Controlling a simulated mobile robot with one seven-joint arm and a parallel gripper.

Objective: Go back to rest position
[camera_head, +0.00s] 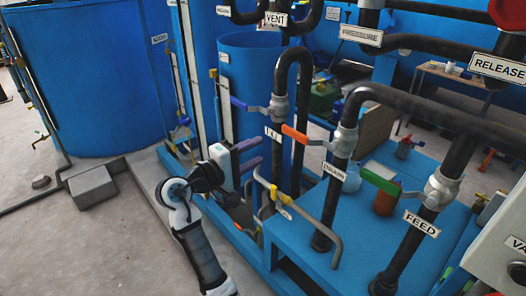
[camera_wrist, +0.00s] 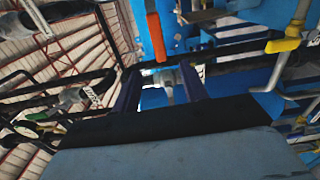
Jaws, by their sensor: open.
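My gripper (camera_head: 256,155) is open, its two purple fingers pointing right, beside the pipework in the head view. In the wrist view the fingers of my gripper (camera_wrist: 160,75) stand apart with nothing held between them. My arm reaches up to it from the bottom of the head view and is bent at the elbow. The vertical pipe with the orange-handled valve (camera_head: 294,134) stands to the right of the fingers. An orange handle (camera_wrist: 156,36) also shows above the fingers in the wrist view.
A bent yellow-handled pipe (camera_head: 280,196) stands close below my gripper. A blue-handled valve (camera_head: 239,104) is just above it, and a green-handled valve (camera_head: 381,182) is farther right. The blue platform (camera_head: 350,220) lies right. Open floor (camera_head: 110,240) lies left, with a grey block (camera_head: 91,187).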

